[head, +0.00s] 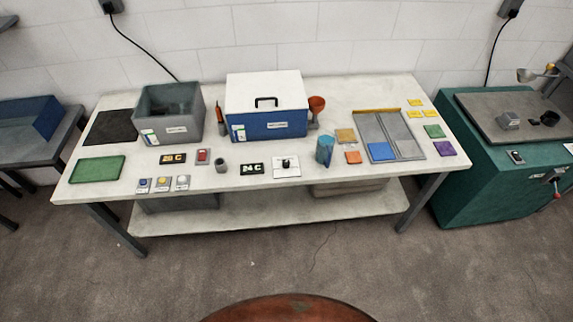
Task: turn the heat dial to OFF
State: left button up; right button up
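A white plate with a black knob (286,165), which looks like the heat dial, lies near the front edge of the table, right of centre. Its markings are too small to read, so I cannot tell its setting. A black display with pale digits (251,169) is just left of it. A second black display with yellow digits (173,158) is further left, beside a red switch (203,156). Neither of my grippers shows in the head view.
Behind the dial stand a blue box with a white lid (268,125) and a grey open bin (170,128). Several buttons (163,184) and a green tray (97,169) are left. The tabletop's front edge is clear near the dial.

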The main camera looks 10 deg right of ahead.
aim_at(285, 163)
jog(key=k, duration=0.45)
jog(key=z, duration=1)
jog(key=i, duration=1.05)
jog(key=u, duration=0.95)
